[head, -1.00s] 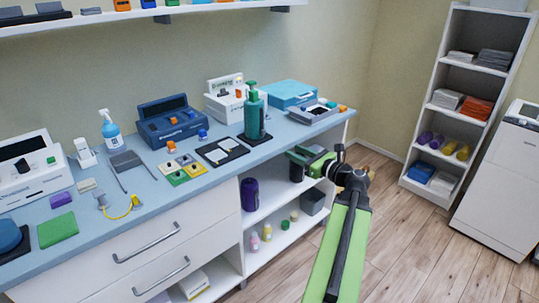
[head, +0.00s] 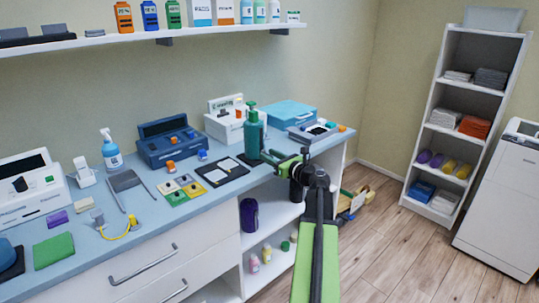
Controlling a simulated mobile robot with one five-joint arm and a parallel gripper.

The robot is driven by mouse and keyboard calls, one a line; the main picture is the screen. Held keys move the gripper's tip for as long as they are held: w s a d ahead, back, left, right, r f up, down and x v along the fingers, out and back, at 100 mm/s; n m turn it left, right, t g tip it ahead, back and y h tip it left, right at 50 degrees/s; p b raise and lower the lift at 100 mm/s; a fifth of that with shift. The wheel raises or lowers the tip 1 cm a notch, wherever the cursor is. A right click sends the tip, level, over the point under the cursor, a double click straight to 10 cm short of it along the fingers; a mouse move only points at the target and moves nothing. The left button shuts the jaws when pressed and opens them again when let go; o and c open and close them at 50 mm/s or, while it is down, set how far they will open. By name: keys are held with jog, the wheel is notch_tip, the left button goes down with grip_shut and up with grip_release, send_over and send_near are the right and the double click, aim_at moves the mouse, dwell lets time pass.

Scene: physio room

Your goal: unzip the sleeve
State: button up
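My gripper (head: 273,157), at the end of my green and black arm, is over the right part of the blue counter. It points left, near the base of a green pump bottle (head: 253,135). The fingers are too small to tell whether they are open or shut. I cannot pick out a sleeve with a zip for sure. A flat dark piece with white patches (head: 222,171) lies on the counter left of my gripper. A grey flat piece with two thin legs (head: 126,181) lies further left.
A white shelf unit (head: 436,114) stands at the right. The wooden floor (head: 390,250) before it is clear.

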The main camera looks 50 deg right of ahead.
jog(key=shift+w, duration=0.7)
grip_shut()
dwell(1.0)
